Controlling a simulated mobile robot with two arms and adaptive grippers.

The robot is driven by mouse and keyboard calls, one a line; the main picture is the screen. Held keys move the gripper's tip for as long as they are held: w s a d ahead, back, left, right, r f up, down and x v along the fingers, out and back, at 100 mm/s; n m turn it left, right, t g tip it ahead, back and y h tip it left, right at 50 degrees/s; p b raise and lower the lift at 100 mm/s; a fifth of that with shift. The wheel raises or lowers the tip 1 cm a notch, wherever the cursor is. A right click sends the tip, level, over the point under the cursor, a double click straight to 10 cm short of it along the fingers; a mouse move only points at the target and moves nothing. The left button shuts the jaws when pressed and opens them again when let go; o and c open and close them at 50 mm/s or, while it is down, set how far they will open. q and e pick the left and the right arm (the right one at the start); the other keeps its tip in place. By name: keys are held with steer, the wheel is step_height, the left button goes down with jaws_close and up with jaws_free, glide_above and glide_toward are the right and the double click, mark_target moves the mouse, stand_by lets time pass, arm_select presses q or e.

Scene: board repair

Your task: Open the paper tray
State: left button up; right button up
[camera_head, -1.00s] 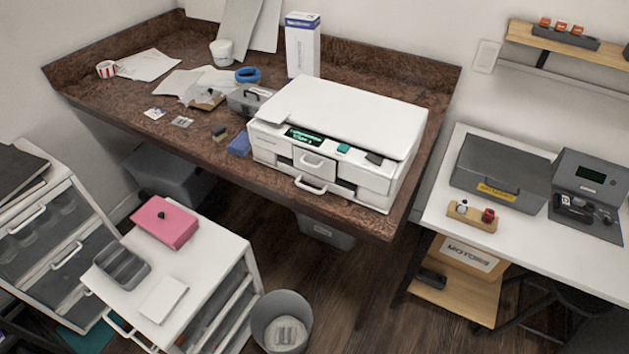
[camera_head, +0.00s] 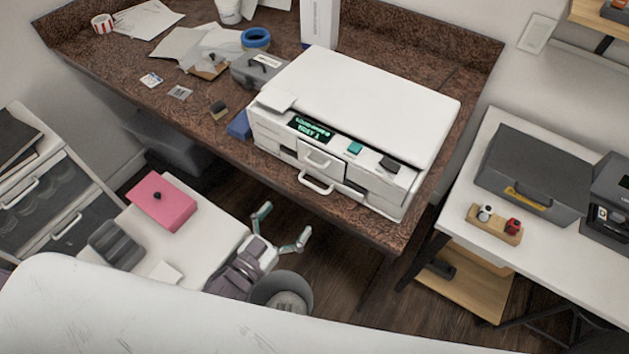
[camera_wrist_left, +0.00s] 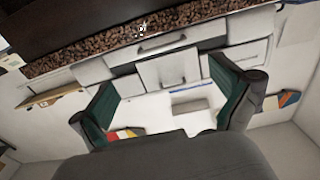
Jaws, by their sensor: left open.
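The white printer (camera_head: 365,110) stands on the brown desk. Its front has two curved handles, one above the other; the lower handle (camera_head: 317,186) sits near the bottom front, where the paper tray appears to be. The front looks closed. My left gripper (camera_head: 283,226) is open and empty, in front of and below the desk edge, apart from the printer. In the left wrist view, its green-padded fingers (camera_wrist_left: 168,100) are spread, with the printer front beyond them and a handle (camera_wrist_left: 162,44) near the desk edge. My right gripper is not in view.
A white drawer cart with a pink box (camera_head: 162,202) stands at lower left, and a grey bin (camera_head: 283,290) is below my left gripper. The desk (camera_head: 215,140) edge lies between gripper and printer. A grey toolbox (camera_head: 533,170) is on the right table.

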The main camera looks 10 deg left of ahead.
mark_target(313, 185)
arm_select(q)
steer(key=p+x, duration=0.1)
steer(key=x, duration=0.8)
steer(key=shift+w+d+p, duration=0.15)
steer(key=shift+w+p, duration=0.15)
steer(key=shift+w, duration=0.1)
steer(key=shift+w+d+f, duration=0.1)
steer(key=shift+w+d, duration=0.05)
steer(key=shift+w, duration=0.25)
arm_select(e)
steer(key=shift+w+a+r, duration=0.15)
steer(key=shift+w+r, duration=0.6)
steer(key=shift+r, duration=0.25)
